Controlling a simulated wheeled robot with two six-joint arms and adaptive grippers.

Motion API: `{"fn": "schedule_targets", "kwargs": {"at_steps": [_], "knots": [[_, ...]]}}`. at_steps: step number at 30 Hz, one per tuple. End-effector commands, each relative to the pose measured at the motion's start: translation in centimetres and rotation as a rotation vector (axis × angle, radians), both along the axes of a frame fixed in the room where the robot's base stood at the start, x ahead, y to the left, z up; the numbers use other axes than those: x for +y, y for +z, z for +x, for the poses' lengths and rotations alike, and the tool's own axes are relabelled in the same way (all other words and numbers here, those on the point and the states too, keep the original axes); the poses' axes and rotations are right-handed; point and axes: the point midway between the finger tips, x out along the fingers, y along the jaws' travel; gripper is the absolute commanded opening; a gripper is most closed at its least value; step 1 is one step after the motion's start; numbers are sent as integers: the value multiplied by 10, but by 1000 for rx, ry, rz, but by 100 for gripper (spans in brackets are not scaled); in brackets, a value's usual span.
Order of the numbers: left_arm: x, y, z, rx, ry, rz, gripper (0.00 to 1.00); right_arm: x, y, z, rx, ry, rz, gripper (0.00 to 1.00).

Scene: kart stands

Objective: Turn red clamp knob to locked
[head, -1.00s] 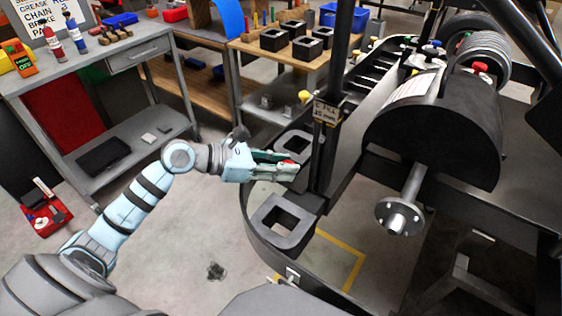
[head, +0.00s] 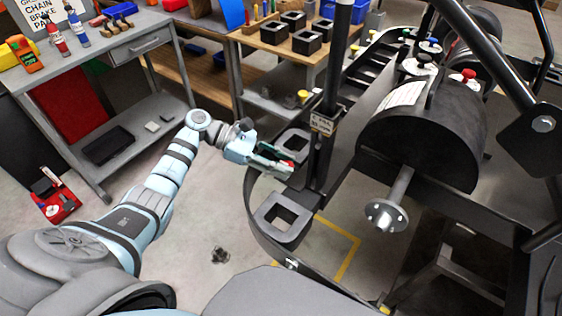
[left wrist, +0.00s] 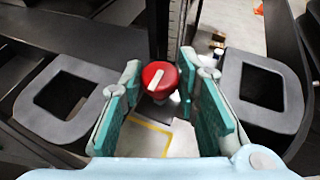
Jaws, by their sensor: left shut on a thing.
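The red clamp knob (left wrist: 159,79) shows in the left wrist view, a round cap with a white pointer line slanting from lower left to upper right. It sits on the dark upright post (head: 322,130) of the kart stand. My left gripper (left wrist: 163,68) has its green-padded fingers on either side of the knob and is shut on it. In the head view the left gripper (head: 284,162) reaches the post from the left, and only a little of the red knob (head: 289,163) shows between the fingers. My right gripper is not in view.
Black square-holed blocks (head: 281,220) flank the post, inside a curved dark rim. A large black drum with a flanged shaft (head: 385,214) stands to the right. A grey cart (head: 95,60) with bottles is at the left. The floor between is mostly clear.

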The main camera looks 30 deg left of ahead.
Motion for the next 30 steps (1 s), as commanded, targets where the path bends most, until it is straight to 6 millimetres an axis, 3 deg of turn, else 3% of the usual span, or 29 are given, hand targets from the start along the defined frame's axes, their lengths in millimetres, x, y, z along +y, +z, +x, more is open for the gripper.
{"fn": "schedule_targets", "kwargs": {"at_steps": [13, 14, 17, 26, 30], "knots": [[0, 0, 0, 1, -16, 2, 1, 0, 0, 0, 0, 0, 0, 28], [0, -1, 0, 1, -16, 2, 31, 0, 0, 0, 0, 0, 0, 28], [0, -1, 0, 1, -16, 2, 47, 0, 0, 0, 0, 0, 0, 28], [1, 0, 0, 1, -15, 3, 47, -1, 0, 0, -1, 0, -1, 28], [16, 6, -3, 0, -13, 5, 47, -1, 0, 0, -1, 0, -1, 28]]}}
